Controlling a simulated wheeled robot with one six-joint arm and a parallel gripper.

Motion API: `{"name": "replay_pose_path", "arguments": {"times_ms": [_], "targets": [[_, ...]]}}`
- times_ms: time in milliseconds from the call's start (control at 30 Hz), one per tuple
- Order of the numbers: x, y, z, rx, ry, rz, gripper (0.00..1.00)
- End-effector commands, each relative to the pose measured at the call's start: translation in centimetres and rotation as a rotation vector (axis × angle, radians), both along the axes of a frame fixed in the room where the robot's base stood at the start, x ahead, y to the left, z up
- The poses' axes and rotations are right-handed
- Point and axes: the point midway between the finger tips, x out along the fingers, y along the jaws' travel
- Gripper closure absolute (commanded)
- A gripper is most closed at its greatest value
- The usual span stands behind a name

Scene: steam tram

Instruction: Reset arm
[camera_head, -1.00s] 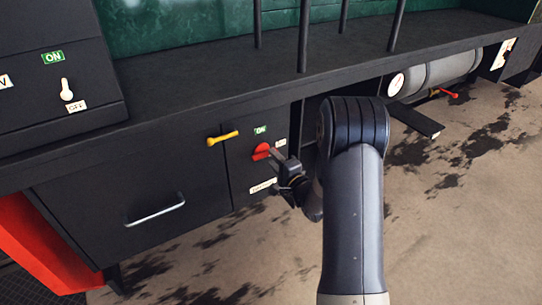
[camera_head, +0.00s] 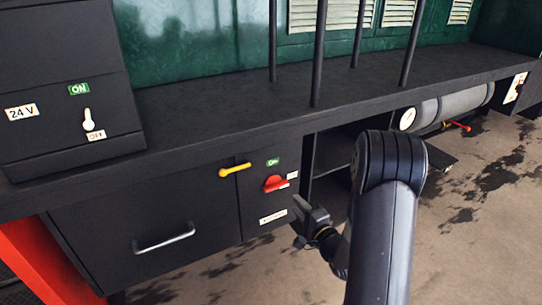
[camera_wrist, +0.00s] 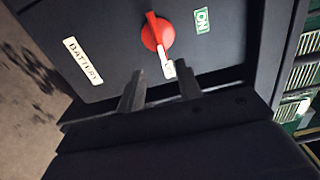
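A red rotary switch (camera_head: 275,183) sits on the dark cabinet front, below a green ON label (camera_head: 273,161). Its handle lies sideways, in line with a small white label (camera_head: 292,175) at its right. In the wrist view the red switch (camera_wrist: 157,33) is seen close up, with the BATTERY label (camera_wrist: 83,61) to its left. My gripper (camera_head: 304,209) is to the lower right of the switch in the head view, clear of it. In the wrist view its two fingers (camera_wrist: 161,84) are apart with nothing between them.
A yellow handle (camera_head: 235,169) and a drawer with a metal pull (camera_head: 163,239) are left of the switch. A dark ledge (camera_head: 230,98) with upright bars runs above. A grey cylinder (camera_head: 450,106) with a red lever (camera_head: 458,126) lies right. Open floor is in front.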

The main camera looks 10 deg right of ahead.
Motion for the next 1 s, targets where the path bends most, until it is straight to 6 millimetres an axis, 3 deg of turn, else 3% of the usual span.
{"name": "replay_pose_path", "arguments": {"times_ms": [400,600,1000], "targets": [[6.9,2.4,-0.1,-0.001,-0.001,0.004,0.66],[9.2,3.1,0.0,-0.001,0.000,0.003,0.66],[9.6,3.2,0.0,-0.022,-0.007,0.001,0.66]]}}
